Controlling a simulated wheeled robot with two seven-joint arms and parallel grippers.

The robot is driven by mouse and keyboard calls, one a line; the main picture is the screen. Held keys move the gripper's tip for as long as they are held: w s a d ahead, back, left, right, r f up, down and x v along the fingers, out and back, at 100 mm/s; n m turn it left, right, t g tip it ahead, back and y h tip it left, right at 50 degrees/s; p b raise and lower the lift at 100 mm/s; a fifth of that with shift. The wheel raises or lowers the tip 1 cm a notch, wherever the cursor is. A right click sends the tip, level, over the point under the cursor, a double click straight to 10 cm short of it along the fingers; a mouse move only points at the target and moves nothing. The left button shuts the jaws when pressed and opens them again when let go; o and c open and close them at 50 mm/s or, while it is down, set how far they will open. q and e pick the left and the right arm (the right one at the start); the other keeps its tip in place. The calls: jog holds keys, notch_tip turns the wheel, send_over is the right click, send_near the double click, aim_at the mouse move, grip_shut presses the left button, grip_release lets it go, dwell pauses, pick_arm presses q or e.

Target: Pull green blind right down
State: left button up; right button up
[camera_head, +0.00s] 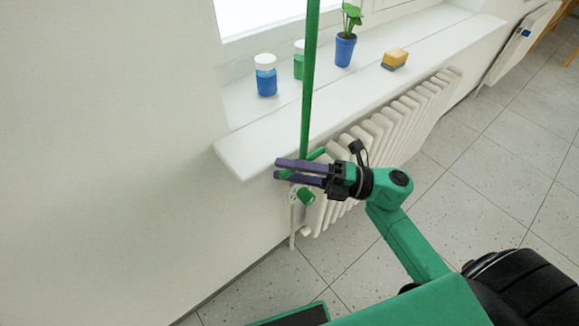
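The green blind (308,80) shows as a narrow green strip, seen nearly edge-on, hanging from the top of the view past the front of the windowsill. A short green bar (316,154) at its lower end runs toward my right gripper (280,169). The gripper's two dark purple fingers point left, close together, with a bit of green between them near the tips. They appear shut on the bar, just below the sill's front edge. The fingers hide part of the bar. My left gripper is not in view.
The white windowsill (240,150) holds a blue jar (265,78), a green jar (298,66), a potted plant (345,48) and a yellow sponge (395,58). A white radiator (400,115) stands beneath, with a green knob (306,195) just under my gripper.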

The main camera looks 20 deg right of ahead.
grip_shut()
dwell(1.3)
